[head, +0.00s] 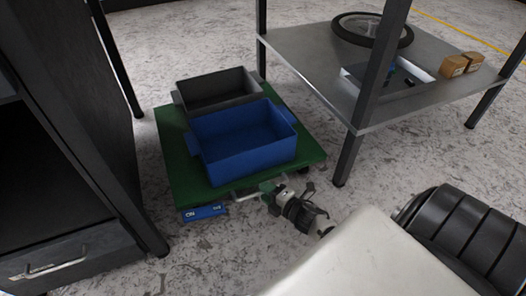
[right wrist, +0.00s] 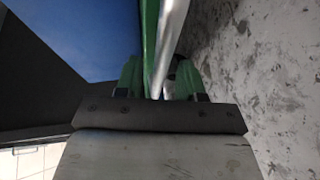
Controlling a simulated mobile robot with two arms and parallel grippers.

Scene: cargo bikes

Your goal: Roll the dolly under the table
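The green dolly (head: 176,161) stands on the floor between two pieces of furniture, carrying a blue crate (head: 245,161) and a dark grey crate (head: 219,105). A silver handle (head: 246,193) runs along its near edge. My right gripper (head: 268,189) is at this handle. In the right wrist view the silver bar (right wrist: 170,45) passes between its green fingers (right wrist: 159,82); I cannot tell whether they clamp it. A table with a grey lower shelf (head: 310,62) is at the right. A dark table leg (head: 120,70) shows at the left. My left gripper is out of view.
A dark cabinet with a drawer handle (head: 56,267) stands at the left, close to the dolly. A wheel (head: 372,29), a tray (head: 388,84) and small cardboard boxes (head: 453,67) lie on the shelf. A blue label (head: 204,212) is at the dolly's near-left corner. Floor behind the dolly is clear.

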